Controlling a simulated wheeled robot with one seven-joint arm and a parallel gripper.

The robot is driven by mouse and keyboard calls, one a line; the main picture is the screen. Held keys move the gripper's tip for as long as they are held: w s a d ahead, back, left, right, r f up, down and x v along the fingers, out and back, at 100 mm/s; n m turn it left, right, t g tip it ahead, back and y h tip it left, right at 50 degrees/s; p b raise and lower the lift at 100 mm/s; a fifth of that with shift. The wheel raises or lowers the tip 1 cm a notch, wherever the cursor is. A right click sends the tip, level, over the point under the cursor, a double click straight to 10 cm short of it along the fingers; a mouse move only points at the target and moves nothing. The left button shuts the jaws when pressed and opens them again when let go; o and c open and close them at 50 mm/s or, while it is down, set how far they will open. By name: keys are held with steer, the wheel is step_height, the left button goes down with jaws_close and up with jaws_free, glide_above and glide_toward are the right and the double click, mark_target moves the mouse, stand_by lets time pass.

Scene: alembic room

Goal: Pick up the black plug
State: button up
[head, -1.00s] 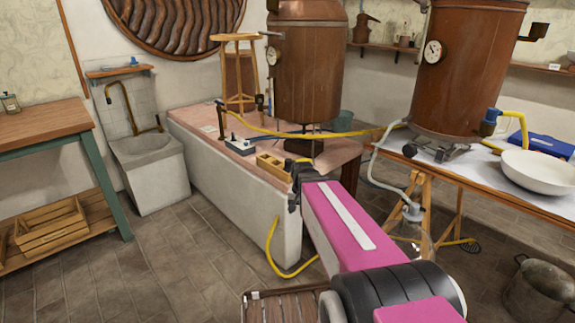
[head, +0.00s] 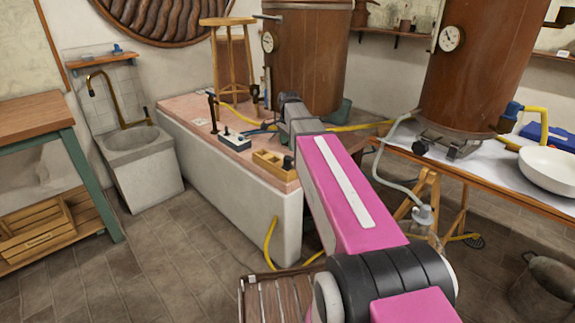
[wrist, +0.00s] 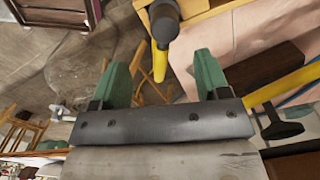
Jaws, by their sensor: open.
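A black plug (wrist: 165,20) with a yellow cable running from it shows at the top of the wrist view, beside a light wooden box (wrist: 205,6). In the head view, a small dark piece that looks like the plug (head: 288,163) is at the right end of the wooden box (head: 268,160), near the bench edge. My gripper (wrist: 163,72) is open, its two green fingers apart with nothing held between them. In the wrist view the plug lies just beyond the fingertips, roughly in line with the gap. In the head view my fingers are hidden behind my arm.
A yellow cable (head: 268,240) hangs down the bench front. A table (head: 480,180) with another copper vessel stands right. The floor at left is clear.

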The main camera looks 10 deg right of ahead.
mark_target(287, 157)
step_height(287, 157, down, 4)
steer(key=shift+f, duration=0.15)
steer(key=shift+w+a+f, duration=0.1)
steer(key=shift+w+f, duration=0.05)
steer(key=shift+f, duration=1.2)
steer(key=shift+w+a+f, duration=0.1)
steer(key=shift+w+f, duration=0.05)
steer(key=shift+f, duration=1.2)
steer(key=shift+c, duration=0.3)
steer(key=c, duration=1)
